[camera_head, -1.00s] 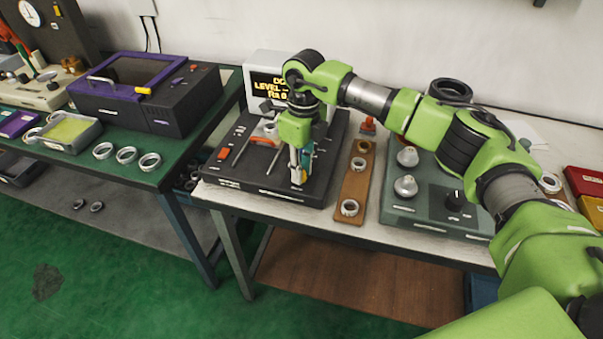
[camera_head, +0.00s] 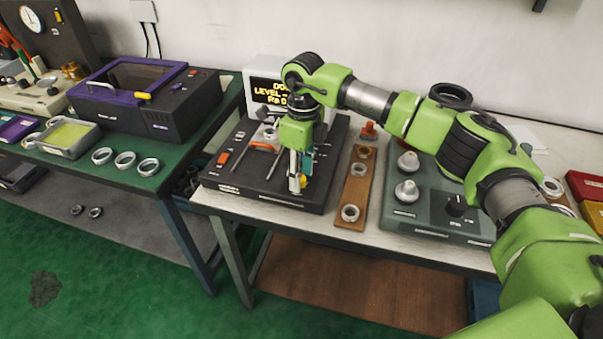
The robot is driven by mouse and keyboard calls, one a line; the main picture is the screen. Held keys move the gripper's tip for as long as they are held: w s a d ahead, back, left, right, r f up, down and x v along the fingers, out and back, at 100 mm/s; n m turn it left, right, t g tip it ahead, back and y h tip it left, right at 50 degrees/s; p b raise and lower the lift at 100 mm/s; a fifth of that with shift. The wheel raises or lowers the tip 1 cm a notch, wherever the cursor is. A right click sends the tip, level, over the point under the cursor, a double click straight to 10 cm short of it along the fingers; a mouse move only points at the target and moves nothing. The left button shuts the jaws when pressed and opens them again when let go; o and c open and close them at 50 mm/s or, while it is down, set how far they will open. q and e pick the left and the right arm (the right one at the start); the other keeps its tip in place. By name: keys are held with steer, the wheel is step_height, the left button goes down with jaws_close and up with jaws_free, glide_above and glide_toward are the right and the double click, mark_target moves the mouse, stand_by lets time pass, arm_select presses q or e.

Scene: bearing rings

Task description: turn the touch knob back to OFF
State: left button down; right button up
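A black knob (camera_head: 456,205) with a white mark stands on the front right of a grey-green box (camera_head: 420,226). Its small labels are unreadable, and I cannot tell for sure that it is the touch knob. My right arm reaches across above this box. My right gripper (camera_head: 298,182) points down over the front right of a black instrument base (camera_head: 262,190), left of the knob and well apart from it. Its fingers look close together beside a small teal part (camera_head: 308,163); whether they grip anything is too small to tell. My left gripper is out of view.
A lit display (camera_head: 270,95) stands behind the black base, partly hidden by my arm. A wooden strip with rings (camera_head: 354,190) lies between base and box. Red and yellow bins (camera_head: 587,187) stand far right.

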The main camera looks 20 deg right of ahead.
mark_target(302, 176)
step_height(302, 176, up, 12)
steer(key=shift+w+d, duration=0.15)
stand_by(0.6)
steer(key=shift+f, duration=0.1)
